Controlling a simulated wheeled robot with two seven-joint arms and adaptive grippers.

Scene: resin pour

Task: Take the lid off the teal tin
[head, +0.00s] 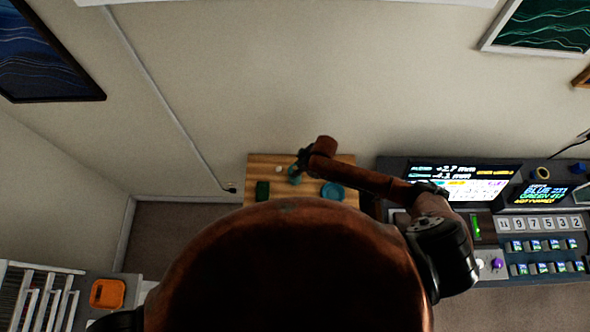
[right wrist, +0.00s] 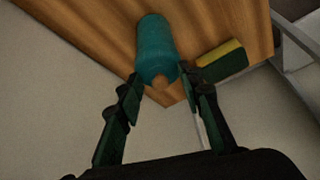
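My right gripper (right wrist: 157,80) is open, one finger on each side of that end. The right fingertip is very close to the tin; I cannot tell if it touches. In the head view my right gripper (head: 295,174) is small, over the middle of the table, and mostly hides a teal thing there. My left gripper is not in view.
A green and yellow sponge (right wrist: 222,62) lies beside the tin; it looks dark green in the head view (head: 262,190). A round teal thing (head: 332,190) sits on the right of the wooden table (head: 262,163). A console with screens (head: 462,182) stands farther right.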

